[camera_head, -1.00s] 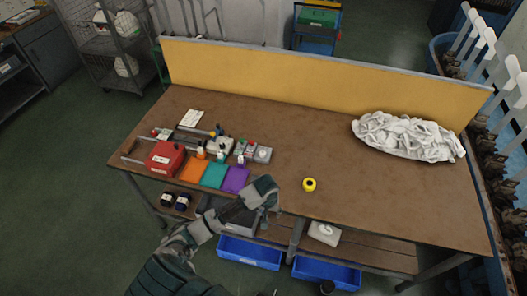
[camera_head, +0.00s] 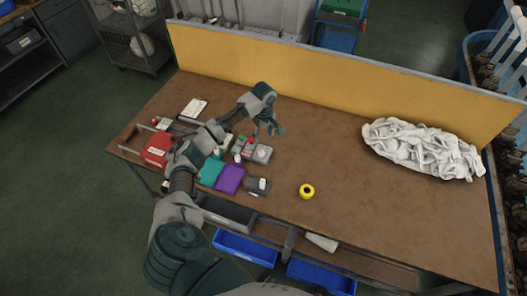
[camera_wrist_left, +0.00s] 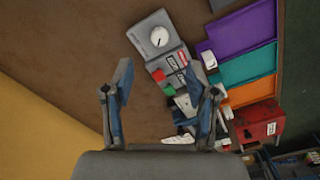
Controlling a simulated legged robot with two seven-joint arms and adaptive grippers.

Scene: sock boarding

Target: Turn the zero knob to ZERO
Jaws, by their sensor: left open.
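A grey box (camera_head: 262,154) with a round white dial knob stands on the table right of the small devices. In the left wrist view the white knob (camera_wrist_left: 159,37) shows a dark pointer mark on the box's grey face; its lettering is too small to read. My left gripper (camera_head: 271,128) is open and empty, reaching over the table just behind the box. In the left wrist view the open fingers (camera_wrist_left: 161,82) are spread, with the knob beyond their tips and apart from them. Red and green buttons (camera_wrist_left: 168,90) sit beside the box. My right gripper is not in view.
Purple (camera_head: 230,179) and teal (camera_head: 211,171) trays lie in front of the devices, with a red box (camera_head: 158,149) at left. A dark grey device (camera_head: 257,186), a yellow roll (camera_head: 307,191) and a white cloth heap (camera_head: 424,149) lie to the right. The table's middle is clear.

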